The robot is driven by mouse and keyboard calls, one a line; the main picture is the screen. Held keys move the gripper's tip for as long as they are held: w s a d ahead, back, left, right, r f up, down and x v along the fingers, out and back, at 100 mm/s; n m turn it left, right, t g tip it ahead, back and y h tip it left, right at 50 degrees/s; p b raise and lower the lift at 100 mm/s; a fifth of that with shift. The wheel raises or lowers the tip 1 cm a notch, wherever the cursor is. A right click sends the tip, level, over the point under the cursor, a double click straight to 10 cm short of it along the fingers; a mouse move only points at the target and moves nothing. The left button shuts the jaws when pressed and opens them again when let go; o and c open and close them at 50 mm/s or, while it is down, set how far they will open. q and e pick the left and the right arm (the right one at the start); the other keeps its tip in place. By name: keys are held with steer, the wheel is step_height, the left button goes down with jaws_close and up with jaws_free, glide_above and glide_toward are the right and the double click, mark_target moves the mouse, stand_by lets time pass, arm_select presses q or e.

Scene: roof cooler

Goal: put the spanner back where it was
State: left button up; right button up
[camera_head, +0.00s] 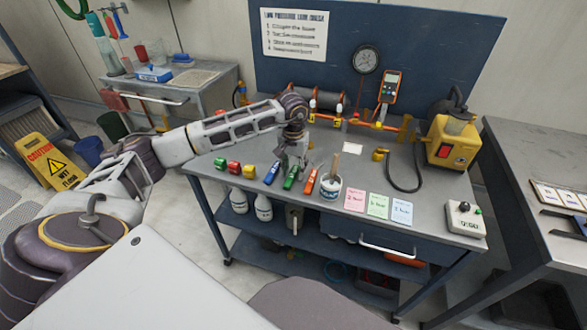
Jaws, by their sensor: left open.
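My left gripper (294,158) is low over the workbench (440,190), with its fingers pointing down by a row of coloured tools. It is open. A blue tool (272,173), a green tool (290,177) and an orange-red tool (311,181) lie side by side at and below the gripper. The gripper partly covers their far ends, and I cannot tell whether it touches them. I cannot tell for sure which of these, if any, is the spanner. My right gripper is not in view.
A white pot (330,189) with a brush stands right of the tools. Small coloured blocks (234,167) are to the left. Pink, green and blue cards (378,206) lie further right. Behind are an orange pipe, a gauge (366,59) and a yellow pump (453,142).

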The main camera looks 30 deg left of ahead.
mark_target(294, 171)
arm_select(q)
steer(key=shift+r, duration=0.4)
step_height(294, 171, up, 11)
steer(key=shift+r+p, duration=0.2)
steer(key=shift+p, duration=0.2)
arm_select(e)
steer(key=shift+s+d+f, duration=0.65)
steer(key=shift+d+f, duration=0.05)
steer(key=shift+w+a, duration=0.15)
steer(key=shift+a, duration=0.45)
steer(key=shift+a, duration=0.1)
